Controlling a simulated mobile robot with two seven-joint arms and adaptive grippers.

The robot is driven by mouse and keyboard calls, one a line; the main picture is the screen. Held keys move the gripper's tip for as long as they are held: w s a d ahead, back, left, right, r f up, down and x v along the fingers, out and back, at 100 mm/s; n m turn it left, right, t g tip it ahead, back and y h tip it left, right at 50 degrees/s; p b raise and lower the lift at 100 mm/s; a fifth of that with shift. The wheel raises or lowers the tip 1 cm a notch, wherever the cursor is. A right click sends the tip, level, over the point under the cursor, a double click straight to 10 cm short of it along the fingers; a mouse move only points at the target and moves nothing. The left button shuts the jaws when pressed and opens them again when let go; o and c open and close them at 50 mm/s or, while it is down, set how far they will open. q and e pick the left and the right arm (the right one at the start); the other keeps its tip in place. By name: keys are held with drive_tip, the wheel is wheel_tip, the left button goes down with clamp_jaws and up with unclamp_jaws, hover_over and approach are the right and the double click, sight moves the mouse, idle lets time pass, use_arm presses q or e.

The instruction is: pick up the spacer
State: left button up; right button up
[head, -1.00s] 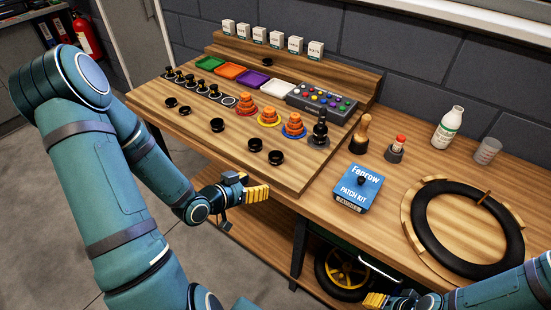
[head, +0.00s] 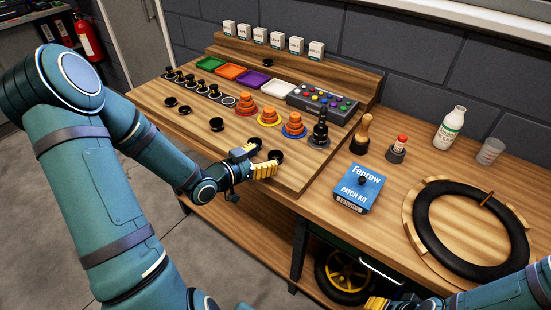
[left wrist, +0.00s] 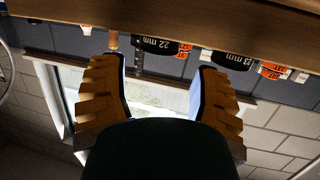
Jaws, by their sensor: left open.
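Several black round spacers stand on the wooden board (head: 200,144). One is in the middle (head: 217,124); two are near the front right, one at the back (head: 255,143) and one nearer the edge (head: 277,156). My left gripper (head: 259,160) is open at the board's front edge, close to these two, with nothing seen between its fingers. In the left wrist view the fingers (left wrist: 163,95) stand apart. Beyond them are black pieces marked 22 mm (left wrist: 165,45) and 23 mm (left wrist: 233,61). My right gripper (head: 375,303) shows only partly at the bottom edge.
Orange stacked cones (head: 246,104) and a black post (head: 320,130) stand behind the spacers. A blue patch kit box (head: 359,187) is to the right, with a tire (head: 470,229) beyond it. The board's front left is clear.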

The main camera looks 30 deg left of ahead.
sight(279, 153)
use_arm(q)
drive_tip(key=x, duration=0.2)
drive_tip(key=f+b+x, duration=0.1)
drive_tip(key=x, duration=0.1)
drive_tip(key=shift+w+d, duration=0.2)
drive_tip(key=shift+w, duration=0.1)
drive_tip(key=shift+o, duration=0.2)
drive_tip(key=c, duration=1)
